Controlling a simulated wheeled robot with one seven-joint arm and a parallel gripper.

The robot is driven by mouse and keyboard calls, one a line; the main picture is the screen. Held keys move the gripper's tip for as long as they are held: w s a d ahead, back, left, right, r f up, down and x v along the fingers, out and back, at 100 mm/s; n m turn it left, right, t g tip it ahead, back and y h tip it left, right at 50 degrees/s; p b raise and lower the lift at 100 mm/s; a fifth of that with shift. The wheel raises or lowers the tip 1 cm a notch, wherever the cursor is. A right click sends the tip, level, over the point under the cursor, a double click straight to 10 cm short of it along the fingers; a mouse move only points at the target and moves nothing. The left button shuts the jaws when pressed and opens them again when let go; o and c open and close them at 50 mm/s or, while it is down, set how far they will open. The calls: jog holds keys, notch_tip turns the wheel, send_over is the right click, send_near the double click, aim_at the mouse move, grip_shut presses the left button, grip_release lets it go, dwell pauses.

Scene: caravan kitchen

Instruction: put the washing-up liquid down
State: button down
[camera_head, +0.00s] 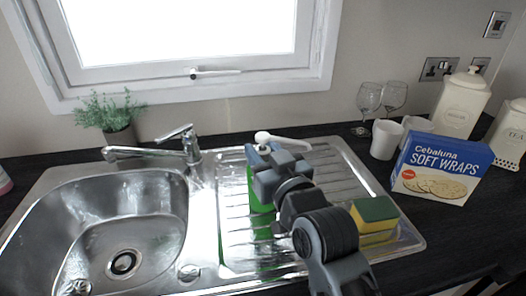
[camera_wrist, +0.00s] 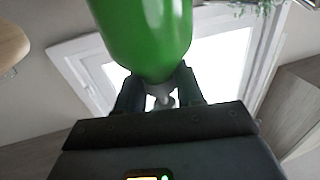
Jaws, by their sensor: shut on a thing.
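The washing-up liquid is a green bottle (camera_head: 256,192) over the ribbed draining board (camera_head: 335,173) of the steel sink, with a white top above my gripper. My gripper (camera_head: 264,168) is shut on the bottle and hides much of it in the head view. In the wrist view the green bottle (camera_wrist: 145,38) fills the top middle, between the two dark fingers of my gripper (camera_wrist: 158,92). A green reflection shows on the board below the bottle. I cannot tell whether its base touches the board.
A yellow and green sponge (camera_head: 375,215) is on the draining board, right of my arm. The basin (camera_head: 95,225) and tap (camera_head: 178,140) are to the left. A soft wraps box (camera_head: 440,168), white mug (camera_head: 385,139), wine glasses (camera_head: 368,100) and canisters stand on the right.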

jog(key=shift+f, duration=0.1)
jog(key=c, duration=0.7)
grip_release()
jog(key=shift+s+d, duration=0.15)
jog(key=shift+s, duration=0.1)
jog(key=b+v, duration=0.2)
jog(key=v, duration=0.9)
jog(key=shift+s, duration=0.25)
